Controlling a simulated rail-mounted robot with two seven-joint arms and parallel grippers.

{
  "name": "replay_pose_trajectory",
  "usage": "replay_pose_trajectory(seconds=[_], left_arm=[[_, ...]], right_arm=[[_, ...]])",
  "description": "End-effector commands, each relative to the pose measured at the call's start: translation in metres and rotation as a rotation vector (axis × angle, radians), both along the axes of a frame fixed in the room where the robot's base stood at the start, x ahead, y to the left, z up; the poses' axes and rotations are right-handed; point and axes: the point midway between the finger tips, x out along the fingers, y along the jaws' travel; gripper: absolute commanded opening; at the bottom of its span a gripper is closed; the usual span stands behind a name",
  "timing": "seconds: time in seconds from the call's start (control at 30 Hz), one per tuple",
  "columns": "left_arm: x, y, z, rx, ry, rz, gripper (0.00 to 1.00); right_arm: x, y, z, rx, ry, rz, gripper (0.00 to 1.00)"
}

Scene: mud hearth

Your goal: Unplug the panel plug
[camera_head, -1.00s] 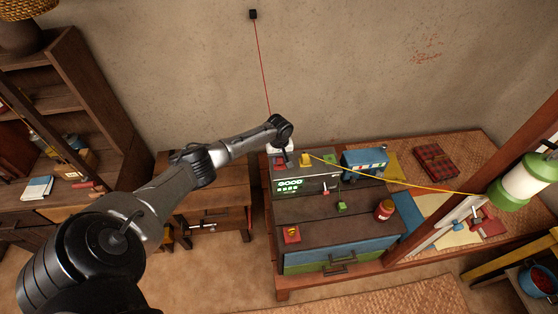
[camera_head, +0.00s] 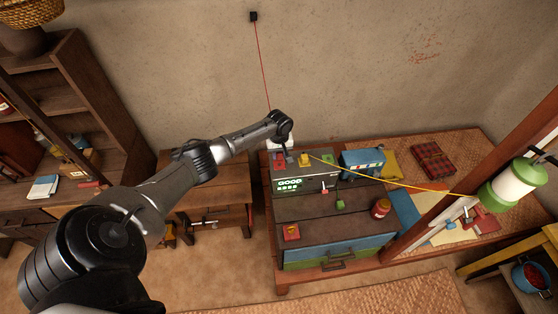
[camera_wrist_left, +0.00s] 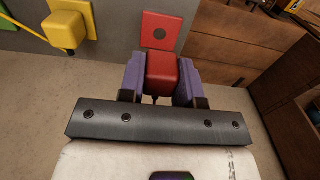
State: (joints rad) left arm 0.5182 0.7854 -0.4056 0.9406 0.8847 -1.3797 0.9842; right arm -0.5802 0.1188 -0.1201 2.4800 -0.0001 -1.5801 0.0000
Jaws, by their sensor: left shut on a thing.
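The panel is a grey box (camera_head: 318,184) with a lit green display reading GOOD. On its top are a red socket plate (camera_head: 280,159), a yellow plug (camera_head: 305,159) and a green piece (camera_head: 327,157). My left gripper (camera_wrist_left: 162,78) is shut on a red plug (camera_wrist_left: 162,70), one purple finger on each side. In the left wrist view the red socket plate (camera_wrist_left: 161,30) shows its dark round hole uncovered, and the plug appears clear of it. The yellow plug (camera_wrist_left: 64,29) sits at its yellow plate. In the head view my wrist hides the red plug. My right gripper is not in view.
A thin red cord (camera_head: 262,65) runs from a black wall box (camera_head: 253,16) down behind my wrist. A yellow cord (camera_head: 400,183) stretches from the panel toward a green-and-white lantern (camera_head: 517,184). A blue box (camera_head: 364,162) and a red jar (camera_head: 381,208) stand nearby.

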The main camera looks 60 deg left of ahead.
Motion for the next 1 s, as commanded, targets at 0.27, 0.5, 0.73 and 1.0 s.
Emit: replay_pose_trajectory(seconds=[0.27,0.5,0.73,1.0], left_arm=[[0.000,0.000,0.010,-0.001,0.000,0.000,0.00],[0.000,0.000,0.010,-0.001,0.000,0.000,0.00],[0.001,-0.006,0.006,-0.003,0.002,-0.003,0.00],[0.015,-0.084,-0.033,-0.020,0.025,-0.036,0.00]], right_arm=[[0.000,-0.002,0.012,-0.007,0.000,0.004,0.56],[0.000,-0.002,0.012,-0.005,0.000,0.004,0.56],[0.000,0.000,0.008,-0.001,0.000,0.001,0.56],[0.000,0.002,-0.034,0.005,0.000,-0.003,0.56]])
